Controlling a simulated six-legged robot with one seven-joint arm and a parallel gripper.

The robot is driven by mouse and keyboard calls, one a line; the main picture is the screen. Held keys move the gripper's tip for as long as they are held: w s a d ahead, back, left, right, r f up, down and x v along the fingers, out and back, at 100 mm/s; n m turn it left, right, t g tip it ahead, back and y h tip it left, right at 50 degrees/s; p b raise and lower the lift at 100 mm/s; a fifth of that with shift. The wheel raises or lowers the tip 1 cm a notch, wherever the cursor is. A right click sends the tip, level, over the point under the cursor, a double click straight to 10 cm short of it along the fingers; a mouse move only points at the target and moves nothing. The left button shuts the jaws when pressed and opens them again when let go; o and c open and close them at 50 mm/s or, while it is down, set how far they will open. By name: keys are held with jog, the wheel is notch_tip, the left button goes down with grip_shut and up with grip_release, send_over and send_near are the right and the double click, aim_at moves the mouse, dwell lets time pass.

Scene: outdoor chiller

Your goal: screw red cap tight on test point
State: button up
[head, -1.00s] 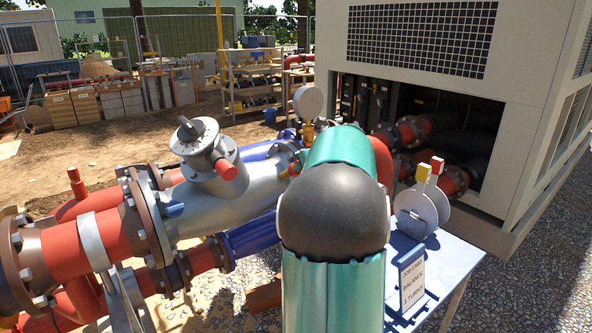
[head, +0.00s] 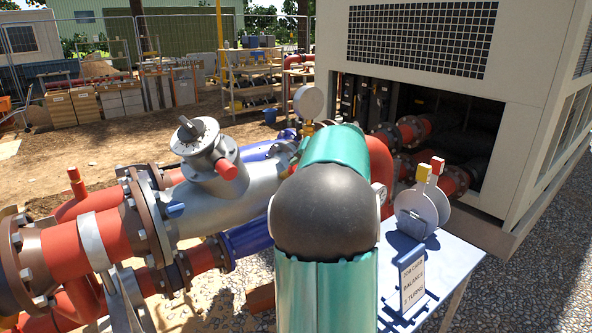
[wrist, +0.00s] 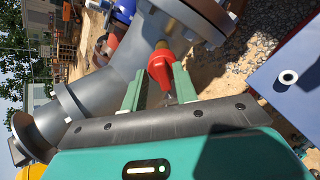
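A red cap (wrist: 160,68) sits at the end of a brass test point (wrist: 161,45) on the grey valve body (wrist: 165,22) in the wrist view. My gripper (wrist: 158,78) has its two green fingers on either side of the cap. A gap shows on the left of the cap, while the right finger is close against it or touching. Whether the cap is fully seated cannot be told.
A white table (head: 455,255) on the right holds a job card (head: 412,280) and round grey discs with red and yellow tags (head: 420,212). A pressure gauge (head: 308,102) stands behind my arm. The chiller housing (head: 425,95) fills the back right.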

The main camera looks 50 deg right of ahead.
jog(key=shift+o, duration=0.4)
jog(key=shift+f, duration=0.3)
